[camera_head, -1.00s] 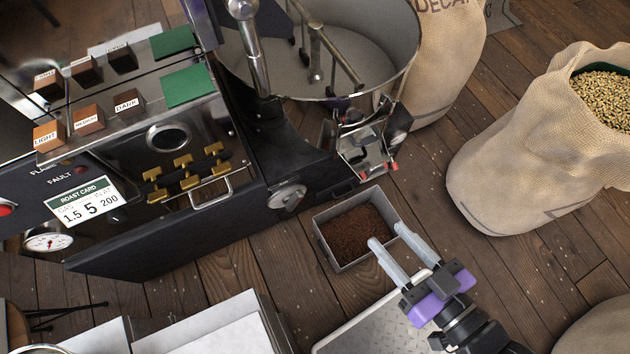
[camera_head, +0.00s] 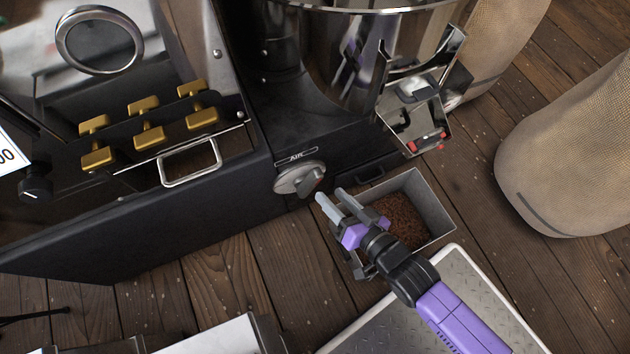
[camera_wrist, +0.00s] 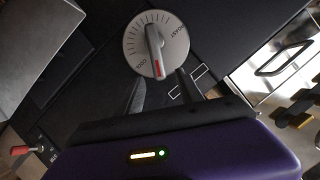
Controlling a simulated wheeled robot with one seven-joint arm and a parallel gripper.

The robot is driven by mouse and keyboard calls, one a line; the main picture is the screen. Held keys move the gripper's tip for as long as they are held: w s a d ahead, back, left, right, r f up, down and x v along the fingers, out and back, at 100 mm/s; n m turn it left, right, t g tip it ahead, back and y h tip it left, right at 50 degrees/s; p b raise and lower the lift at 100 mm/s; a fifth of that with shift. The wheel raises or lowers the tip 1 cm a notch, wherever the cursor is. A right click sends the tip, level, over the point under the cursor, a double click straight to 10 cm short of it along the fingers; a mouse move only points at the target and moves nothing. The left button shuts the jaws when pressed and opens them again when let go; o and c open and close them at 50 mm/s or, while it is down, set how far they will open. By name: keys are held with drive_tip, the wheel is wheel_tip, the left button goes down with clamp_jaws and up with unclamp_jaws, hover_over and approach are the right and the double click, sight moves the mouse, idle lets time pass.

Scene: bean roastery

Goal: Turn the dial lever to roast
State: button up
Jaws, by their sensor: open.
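The air dial (camera_head: 290,181) is a round silver plate with a grey lever (camera_head: 310,179) on the dark front of the roaster, under an "AIR" label. In the wrist view the dial (camera_wrist: 134,52) shows tick marks, "ROAST" at upper right and "COOL" at lower left. The lever (camera_wrist: 154,45) runs roughly up and down there, its red-marked end low, nearer the "COOL" side. My gripper (camera_head: 332,195) is open and empty, just right of and below the dial. Its fingertips (camera_wrist: 160,80) show below the lever in the wrist view, apparently short of it.
A metal bin (camera_head: 437,190) of dark ground material sits on the floor beneath my gripper. A treadplate platform (camera_head: 450,285) lies at lower right. Brass levers (camera_head: 148,135) and a metal handle (camera_head: 190,176) stick out left of the dial. A metal chute (camera_head: 430,85) hangs at upper right.

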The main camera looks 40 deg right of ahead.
sight(317, 183)
drive_tip(key=b+x, duration=0.1)
drive_tip(key=x, duration=0.1)
drive_tip(key=b+x, duration=0.1)
drive_tip(key=x, duration=0.2)
drive_tip(key=b+x, duration=0.1)
drive_tip(key=x, duration=0.2)
drive_tip(key=shift+f, duration=0.35)
clamp_jaws()
idle(1.1)
